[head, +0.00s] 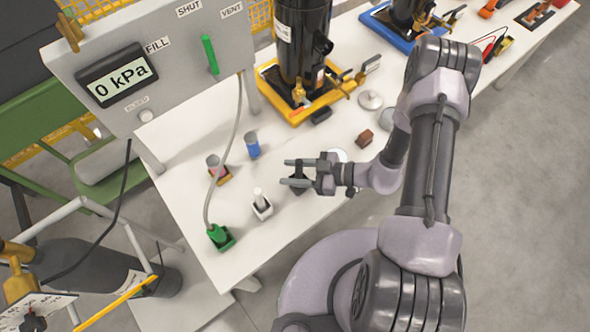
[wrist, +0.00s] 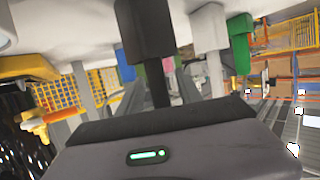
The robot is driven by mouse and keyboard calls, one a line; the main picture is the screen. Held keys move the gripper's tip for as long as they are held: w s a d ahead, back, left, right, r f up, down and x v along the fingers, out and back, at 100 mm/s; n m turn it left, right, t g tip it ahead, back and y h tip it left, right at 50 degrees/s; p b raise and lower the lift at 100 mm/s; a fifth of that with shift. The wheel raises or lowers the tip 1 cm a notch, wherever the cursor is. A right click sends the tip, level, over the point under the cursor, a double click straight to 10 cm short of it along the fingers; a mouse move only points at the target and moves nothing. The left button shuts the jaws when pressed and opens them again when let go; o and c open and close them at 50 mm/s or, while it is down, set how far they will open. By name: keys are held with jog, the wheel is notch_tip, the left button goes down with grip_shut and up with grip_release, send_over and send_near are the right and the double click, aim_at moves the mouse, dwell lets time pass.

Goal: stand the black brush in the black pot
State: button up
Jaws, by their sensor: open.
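The black pot (wrist: 146,35) is a dark block on the white table, and the table shows at the top of the wrist view. The black brush (wrist: 160,88) shows as a thin dark stem running from the pot toward my gripper; it appears to stand in the pot, its lower end hidden inside. In the head view, my gripper (head: 285,172) is open, with a finger on either side of the dark brush (head: 300,170). The pot (head: 297,187) is partly hidden beneath the gripper. I cannot tell whether the fingers touch the brush.
A grey panel (head: 165,60) has a hanging hose. A black compressor on a yellow tray (head: 300,118) and a brown block (head: 364,138) lie beyond.

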jog(key=p+v, duration=0.3)
jog(key=v, duration=1.4)
jog(key=shift+d+r+p, duration=0.2)
jog(key=shift+p, duration=0.15)
